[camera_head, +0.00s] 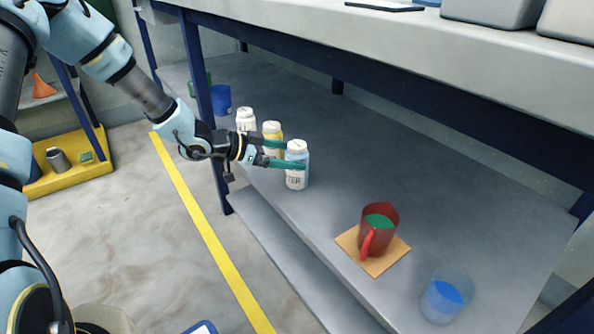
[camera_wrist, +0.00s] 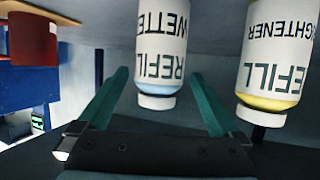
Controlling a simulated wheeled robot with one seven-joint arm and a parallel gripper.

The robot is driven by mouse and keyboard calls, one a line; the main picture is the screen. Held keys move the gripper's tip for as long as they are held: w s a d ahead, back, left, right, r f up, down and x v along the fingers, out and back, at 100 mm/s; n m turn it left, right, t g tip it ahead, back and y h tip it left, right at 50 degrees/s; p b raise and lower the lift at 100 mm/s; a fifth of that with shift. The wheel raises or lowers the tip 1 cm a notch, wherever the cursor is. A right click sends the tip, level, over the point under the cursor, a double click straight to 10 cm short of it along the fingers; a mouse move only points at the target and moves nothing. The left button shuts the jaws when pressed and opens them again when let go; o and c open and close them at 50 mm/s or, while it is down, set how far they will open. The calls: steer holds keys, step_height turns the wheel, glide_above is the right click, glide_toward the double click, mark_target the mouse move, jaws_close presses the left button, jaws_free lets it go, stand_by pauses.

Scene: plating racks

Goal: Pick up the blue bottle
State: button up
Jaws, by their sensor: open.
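The blue bottle (camera_head: 297,178) stands upright on the grey lower shelf (camera_head: 335,150). It has a white cap, a pale blue body and a white label ending in "TER". My gripper (camera_head: 293,155) is open, with its teal fingers on either side of the bottle. One finger crosses in front of it in the head view and the other is on its far side, partly hidden. In the wrist view the bottle (camera_wrist: 161,45) appears upside down between the open fingers, with visible gaps on both sides. It is not gripped.
A yellow bottle (camera_head: 272,129) stands close behind the blue one, and a white bottle (camera_head: 246,118) beyond it. A red mug (camera_head: 384,245) on an orange mat (camera_head: 400,250) and a clear cup with blue contents (camera_head: 443,297) stand nearer. The upper bench (camera_head: 400,50) overhangs the shelf.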

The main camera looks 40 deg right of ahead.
mark_target(307, 158)
steer(key=b+x, duration=0.2)
steer(key=x, duration=0.3)
steer(key=shift+s+d+f, duration=0.1)
steer(key=shift+d, duration=0.05)
jaws_close()
stand_by(0.7)
